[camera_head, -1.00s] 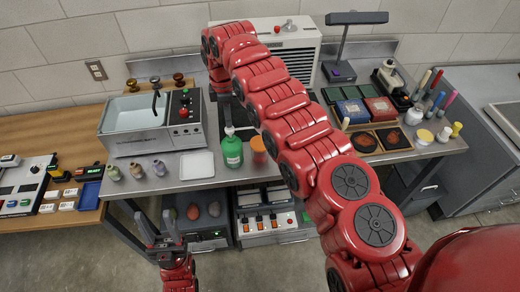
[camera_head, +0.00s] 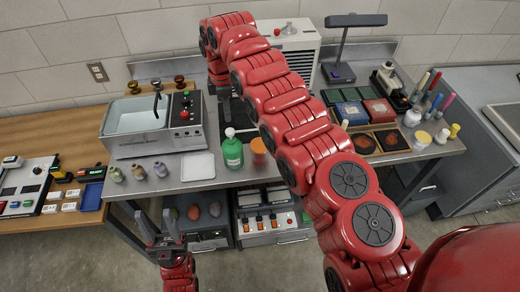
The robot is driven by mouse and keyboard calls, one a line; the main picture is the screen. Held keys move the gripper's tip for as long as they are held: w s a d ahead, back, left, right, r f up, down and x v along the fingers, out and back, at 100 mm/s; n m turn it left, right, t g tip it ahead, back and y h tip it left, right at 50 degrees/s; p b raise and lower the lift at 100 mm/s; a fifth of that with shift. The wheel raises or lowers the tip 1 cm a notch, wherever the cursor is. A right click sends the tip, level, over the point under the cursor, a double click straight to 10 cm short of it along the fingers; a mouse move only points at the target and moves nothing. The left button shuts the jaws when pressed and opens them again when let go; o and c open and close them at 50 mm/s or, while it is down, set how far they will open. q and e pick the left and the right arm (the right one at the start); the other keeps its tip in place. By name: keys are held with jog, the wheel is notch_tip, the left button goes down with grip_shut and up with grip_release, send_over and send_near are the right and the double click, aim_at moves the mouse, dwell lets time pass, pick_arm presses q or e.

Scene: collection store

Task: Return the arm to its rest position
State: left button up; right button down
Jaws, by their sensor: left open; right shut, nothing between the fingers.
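My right arm (camera_head: 290,110), red and jointed, rises from the lower right and reaches over the middle of the bench. Its wrist bends down at the far end, between the sink unit and the white cabinet. The dark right gripper (camera_head: 224,97) is below that wrist, small and partly hidden; it looks shut, with nothing seen in it. It is above and behind the green bottle (camera_head: 232,152). My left gripper (camera_head: 161,227) is low at the left, in front of the bench, pointing up with its fingers apart and empty.
The bench holds a sink unit (camera_head: 150,125), small vases (camera_head: 138,172), a white tray (camera_head: 197,166), an orange jar (camera_head: 258,152), coloured boxes (camera_head: 379,110) and a lamp (camera_head: 345,50). A wooden table (camera_head: 50,145) stands left. Floor in front is clear.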

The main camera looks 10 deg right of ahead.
notch_tip(320, 180, up, 3)
jog(key=shift+f+p, duration=0.1)
jog(key=shift+p, duration=0.65)
jog(key=shift+f, duration=0.1)
